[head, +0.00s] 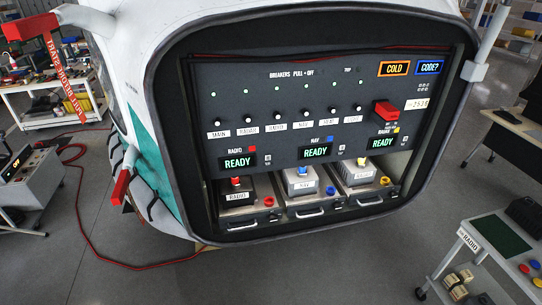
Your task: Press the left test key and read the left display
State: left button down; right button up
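The panel (300,95) is set in the open bay of a white and teal helicopter. The left display (238,161), under the label RADIO, reads READY in green. A small key (267,161) sits just right of it, with tiny lettering I cannot read; it appears to be the left test key. A middle display (315,152), under NAV, and a right display (382,142) also read READY. Neither of my grippers is in view, and nothing covers the left display or its key.
Below the displays stand three boxes in trays, including the RADIO box (238,197) and NAV box (301,184). The upper panel shows COLD (396,69) and CODE? (430,67). A trolley (490,255) stands at right; a red hose (95,245) crosses the floor at left.

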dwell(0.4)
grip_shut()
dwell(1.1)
